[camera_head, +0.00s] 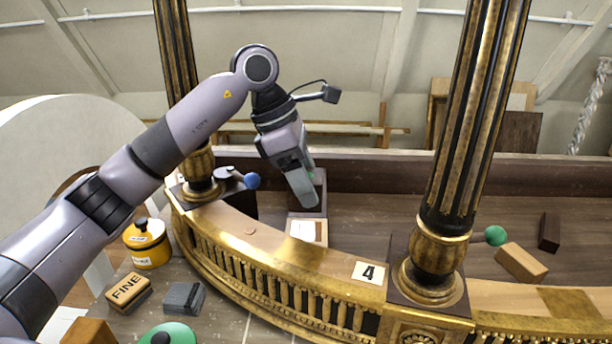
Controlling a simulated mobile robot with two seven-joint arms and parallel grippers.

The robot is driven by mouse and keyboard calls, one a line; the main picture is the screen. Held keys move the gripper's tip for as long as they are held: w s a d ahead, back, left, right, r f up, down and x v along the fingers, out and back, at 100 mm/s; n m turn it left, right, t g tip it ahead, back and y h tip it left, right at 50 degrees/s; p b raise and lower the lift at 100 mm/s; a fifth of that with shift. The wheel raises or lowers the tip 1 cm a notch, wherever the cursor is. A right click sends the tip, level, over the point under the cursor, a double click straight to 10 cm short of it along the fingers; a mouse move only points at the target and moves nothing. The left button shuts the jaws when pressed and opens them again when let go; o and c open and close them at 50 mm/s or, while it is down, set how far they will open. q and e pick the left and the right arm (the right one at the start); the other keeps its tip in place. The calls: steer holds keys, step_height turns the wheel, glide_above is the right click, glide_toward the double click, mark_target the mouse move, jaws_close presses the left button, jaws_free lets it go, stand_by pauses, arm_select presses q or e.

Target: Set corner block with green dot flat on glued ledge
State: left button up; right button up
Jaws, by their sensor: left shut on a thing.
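My left gripper (304,196) reaches down over the far side of the curved gilt rail. It is shut on a dark brown block (321,196), mostly hidden behind the fingers. A small green spot (311,175) shows beside the fingers at the block's upper part. A light wood block (307,230) with a white patch on top sits just below and in front of the dark block; I cannot tell whether they touch. The curved wooden ledge (270,248) runs along the top of the rail. I cannot tell where glue lies on it. My right gripper is not in view.
Two fluted gilt columns (458,130) flank the work area. A blue knob (252,181) and a green knob (495,236) stick out near them. A number 4 card (369,272) lies on the ledge. A yellow pot (147,246) and a FINE block (128,291) stand lower left.

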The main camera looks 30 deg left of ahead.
arm_select(q)
step_height(320, 180, down, 5)
steer(key=b, duration=0.3)
steer(key=shift+f, duration=0.3)
steer(key=shift+f+b, duration=0.35)
stand_by(1.4)
steer(key=o, duration=1.1)
steer(key=shift+o, duration=0.2)
steer(key=v, duration=0.7)
steer(key=shift+w, duration=0.1)
steer(key=shift+r, duration=0.1)
